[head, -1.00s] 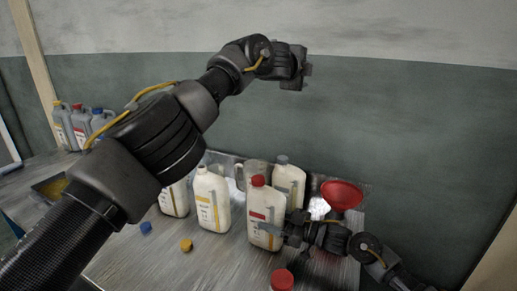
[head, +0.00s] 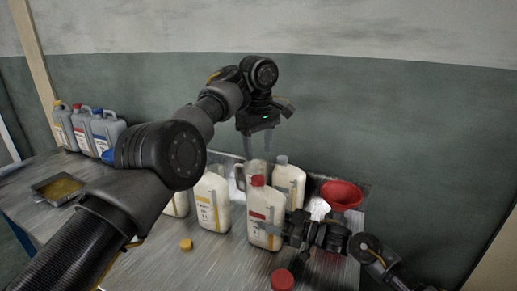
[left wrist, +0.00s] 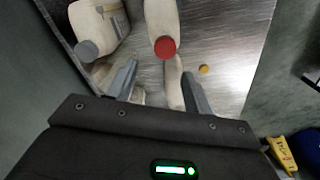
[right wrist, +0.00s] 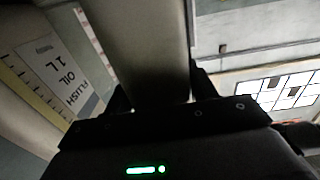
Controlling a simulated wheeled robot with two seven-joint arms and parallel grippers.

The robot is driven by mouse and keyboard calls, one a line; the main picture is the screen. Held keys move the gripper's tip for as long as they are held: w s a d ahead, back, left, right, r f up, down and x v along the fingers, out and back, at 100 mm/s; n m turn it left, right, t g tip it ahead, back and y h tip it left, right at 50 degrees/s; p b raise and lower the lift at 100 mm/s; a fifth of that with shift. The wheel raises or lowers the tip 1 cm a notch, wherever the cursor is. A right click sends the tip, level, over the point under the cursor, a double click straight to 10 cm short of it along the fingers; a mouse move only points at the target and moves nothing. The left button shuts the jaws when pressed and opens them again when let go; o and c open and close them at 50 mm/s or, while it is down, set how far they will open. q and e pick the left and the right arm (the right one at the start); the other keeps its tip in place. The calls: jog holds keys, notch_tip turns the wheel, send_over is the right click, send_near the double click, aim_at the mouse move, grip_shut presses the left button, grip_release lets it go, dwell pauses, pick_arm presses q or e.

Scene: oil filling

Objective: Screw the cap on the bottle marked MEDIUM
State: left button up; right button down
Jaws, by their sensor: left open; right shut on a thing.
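The cream bottle with a red cap (head: 264,218) stands upright near the middle of the table. My right gripper (head: 285,233) is shut on this bottle from the right; its pale body (right wrist: 150,45) fills the gap in the right wrist view. No MEDIUM mark is readable. A loose yellow cap (head: 186,244) lies on the table; it also shows in the left wrist view (left wrist: 203,69). My left gripper (head: 260,152) is open, pointing down above the bottles. In the left wrist view the red cap (left wrist: 165,47) lies beyond its fingers, apart from them.
A grey-capped bottle (head: 289,180) and a yellow-labelled bottle (head: 213,203) stand close by. A red funnel (head: 342,193) is at the back right, a tray (head: 45,194) at the left and grey jugs (head: 80,127) behind it. A red cap (head: 282,279) shows at the front.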

aim_at(258, 178)
pick_arm(q)
jog(key=shift+s+f, duration=0.15)
jog(key=shift+s, duration=0.2)
jog(key=shift+f, duration=0.1)
jog(key=shift+f, duration=3.9)
jog(key=c, duration=1)
